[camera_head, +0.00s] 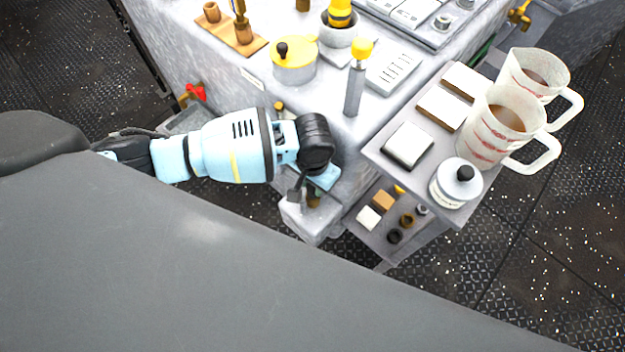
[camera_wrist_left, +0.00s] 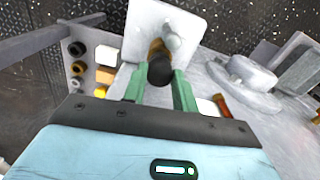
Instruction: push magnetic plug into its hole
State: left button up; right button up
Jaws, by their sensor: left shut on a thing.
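My left gripper (camera_head: 305,196) reaches down in front of the grey cabinet, over a pale block (camera_head: 302,222) low on its front. In the left wrist view my left gripper (camera_wrist_left: 159,88) has its green fingers on either side of a plug (camera_wrist_left: 159,71) with a black end and a brown body, and is shut on it. The hole is hidden, so I cannot tell how deep the plug sits. My right gripper is not in view.
A side shelf (camera_head: 376,148) holds white blocks, a lidded jar (camera_head: 456,184) and two mugs (camera_head: 503,118). A lower shelf (camera_head: 372,237) carries small rings and blocks. A yellow-lidded pot (camera_head: 294,64) and a yellow-topped post (camera_head: 356,82) stand on the cabinet top.

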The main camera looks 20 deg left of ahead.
pick_arm(q)
jog(key=shift+f, duration=0.5)
jog(key=o, duration=1.1)
notch_tip(320, 180, up, 6)
jog(key=shift+r+p, duration=0.15)
jog(key=shift+p, duration=0.7)
jog(key=shift+r, duration=0.75)
